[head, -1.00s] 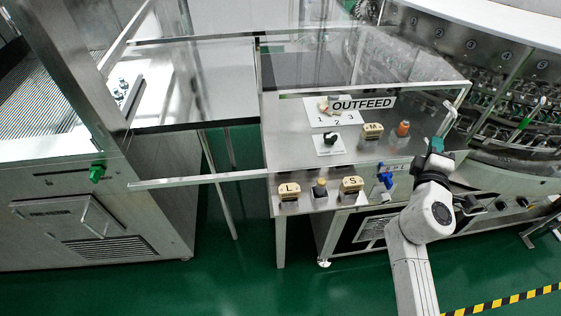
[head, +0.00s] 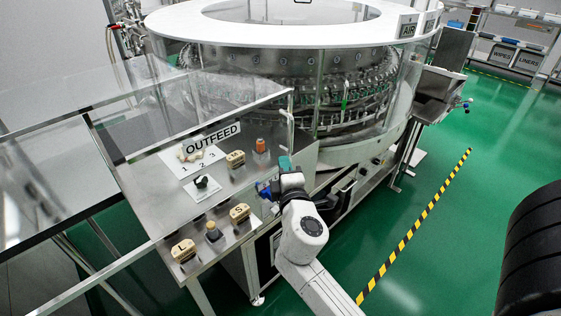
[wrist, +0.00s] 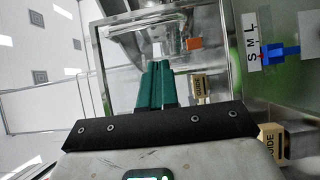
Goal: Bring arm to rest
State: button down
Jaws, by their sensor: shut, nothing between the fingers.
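My gripper (head: 285,163) is at the right end of the outfeed table (head: 225,187), above its edge, with my white arm reaching up to it from below. In the wrist view its green fingers (wrist: 157,84) are together with nothing between them. The fingers point toward a clear-walled enclosure, and guide blocks show to their right. Whether the gripper touches anything cannot be told from the head view.
A blue valve handle (head: 264,190) sits just left of the gripper. Guide blocks (head: 240,213) and an orange piece (head: 260,146) stand on the table. The round washer (head: 300,95) is behind. Green floor is open to the right, past a striped line (head: 415,225).

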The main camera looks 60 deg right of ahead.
jog(key=b+v, duration=0.1)
jog(key=v, duration=0.5)
jog(key=shift+a, duration=0.2)
jog(key=shift+s, duration=0.1)
jog(key=s+a+f+m+g+y, duration=0.2)
jog(key=f+m+g+y, duration=0.1)
jog(key=f, duration=0.3)
jog(key=s+a+f+m+g+y, duration=0.2)
jog(key=s+f+m+y, duration=0.15)
jog(key=f, duration=0.35)
jog(key=s+a+f+g+y, duration=0.2)
jog(key=s+a+f+y, duration=0.1)
jog(key=a, duration=0.4)
jog(key=s+a+f+m+g+y, duration=0.1)
jog(key=s+a+f+g+y, duration=0.1)
jog(key=a+f+y, duration=0.3)
jog(key=s+a, duration=0.1)
jog(key=a, duration=0.1)
jog(key=shift+s+a+f+g, duration=0.2)
jog(key=shift+a+f+g, duration=0.1)
